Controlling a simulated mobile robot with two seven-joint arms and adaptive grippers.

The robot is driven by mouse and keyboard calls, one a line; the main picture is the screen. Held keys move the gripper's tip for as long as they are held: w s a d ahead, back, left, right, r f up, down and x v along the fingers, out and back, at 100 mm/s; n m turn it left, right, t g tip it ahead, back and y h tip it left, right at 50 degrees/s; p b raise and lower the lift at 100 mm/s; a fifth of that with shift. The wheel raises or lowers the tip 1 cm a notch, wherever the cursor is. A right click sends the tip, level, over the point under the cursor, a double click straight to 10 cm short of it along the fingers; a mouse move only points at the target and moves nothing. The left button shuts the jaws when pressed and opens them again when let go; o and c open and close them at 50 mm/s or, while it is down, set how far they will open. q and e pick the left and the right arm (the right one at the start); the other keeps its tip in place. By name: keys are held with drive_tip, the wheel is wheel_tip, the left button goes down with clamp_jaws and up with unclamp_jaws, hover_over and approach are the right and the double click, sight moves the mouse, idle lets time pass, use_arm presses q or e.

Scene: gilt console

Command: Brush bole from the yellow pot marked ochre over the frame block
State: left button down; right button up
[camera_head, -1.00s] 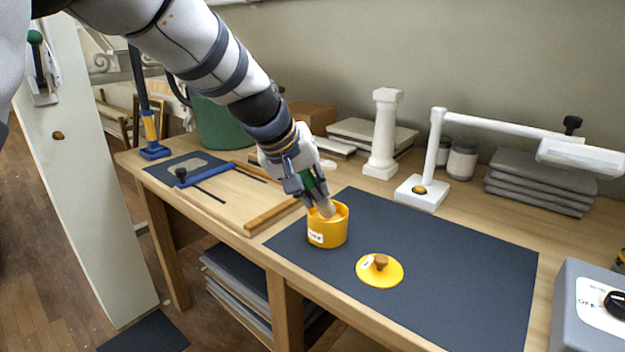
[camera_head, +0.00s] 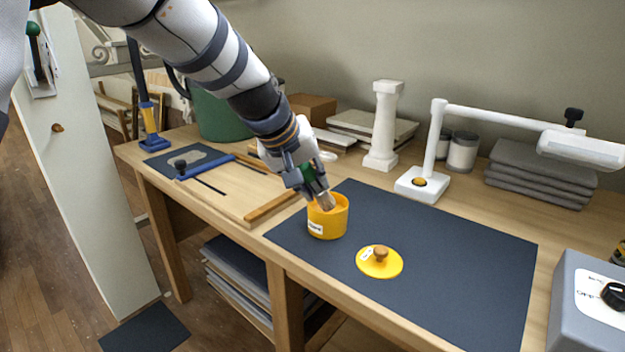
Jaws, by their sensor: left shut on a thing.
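My left gripper (camera_head: 309,183) is shut on a brush with a green handle (camera_head: 307,172) and pale tan bristles (camera_head: 326,200). The brush tilts down to the right, with its bristle end at the mouth of the open yellow pot (camera_head: 336,223). I cannot tell how deep the tip reaches. The pot has a white label, too small to read, and stands on the dark mat. A yellow lid (camera_head: 390,267) with a wooden knob lies right of the pot. My right gripper is out of view.
A white lamp (camera_head: 432,150), a white column (camera_head: 384,130), jars (camera_head: 462,152) and stacked grey slabs (camera_head: 540,175) stand behind the mat. A grey control box (camera_head: 580,290) is at right. The dark mat (camera_head: 460,235) is clear right of the lid.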

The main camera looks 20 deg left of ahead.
use_arm(q)
drive_tip(key=shift+f, duration=0.45)
idle(0.9)
drive_tip(key=shift+r, duration=3.55)
drive_tip(key=c, duration=2.3)
unclamp_jaws()
clamp_jaws()
